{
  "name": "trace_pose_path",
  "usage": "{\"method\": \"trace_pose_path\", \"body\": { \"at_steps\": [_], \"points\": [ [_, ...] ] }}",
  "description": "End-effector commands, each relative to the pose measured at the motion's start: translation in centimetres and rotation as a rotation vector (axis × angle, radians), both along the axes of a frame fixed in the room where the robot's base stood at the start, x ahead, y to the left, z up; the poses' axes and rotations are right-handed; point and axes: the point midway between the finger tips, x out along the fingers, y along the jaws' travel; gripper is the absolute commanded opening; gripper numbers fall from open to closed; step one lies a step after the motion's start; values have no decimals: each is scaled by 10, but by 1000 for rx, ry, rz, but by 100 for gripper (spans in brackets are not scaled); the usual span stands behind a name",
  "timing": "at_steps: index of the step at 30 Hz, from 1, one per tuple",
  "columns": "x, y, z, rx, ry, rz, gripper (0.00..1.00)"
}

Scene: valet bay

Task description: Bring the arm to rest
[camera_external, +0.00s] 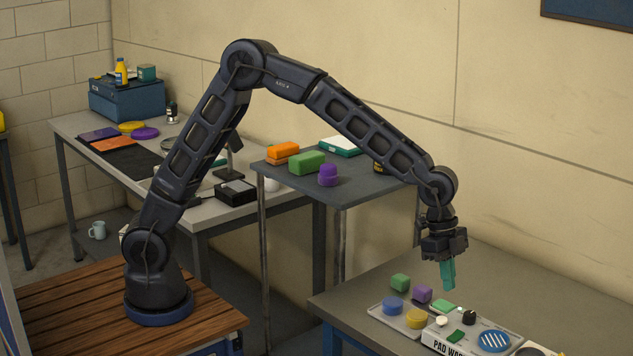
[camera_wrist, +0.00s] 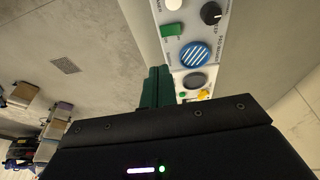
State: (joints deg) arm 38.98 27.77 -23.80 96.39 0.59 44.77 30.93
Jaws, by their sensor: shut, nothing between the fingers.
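My arm rises from its base at the left and bends down over the right-hand grey table. My gripper (camera_external: 448,275) points downward with its teal fingers together and nothing between them. It hangs above the table, behind a white control panel (camera_external: 435,342). In the wrist view my gripper (camera_wrist: 156,85) shows its teal fingers closed, with the panel (camera_wrist: 172,47) beyond them. The panel carries a green switch (camera_wrist: 172,30), a black knob (camera_wrist: 210,13) and a blue striped disc (camera_wrist: 195,55).
A tray (camera_external: 377,310) with coloured pieces lies left of the panel. A small raised table (camera_external: 352,192) holds green, orange and purple blocks. A long bench (camera_external: 75,125) behind carries a blue box (camera_external: 127,100). The air around my gripper looks clear.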

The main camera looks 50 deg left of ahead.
Motion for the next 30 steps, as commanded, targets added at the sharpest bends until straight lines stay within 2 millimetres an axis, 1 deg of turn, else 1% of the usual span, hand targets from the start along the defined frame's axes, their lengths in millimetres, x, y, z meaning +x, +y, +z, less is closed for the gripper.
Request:
{"method": "trace_pose_path", "body": {
  "at_steps": [1,6,25,28,29,30],
  "points": [
    [-1,1,5,-1,0,0,0],
    [-3,4,13,1,1,0,0],
    [-3,5,14,0,0,1,0],
    [2,13,19,3,-6,16,0],
    [4,18,22,4,-9,26,0],
    [9,27,27,7,-15,44,0]
  ]
}}
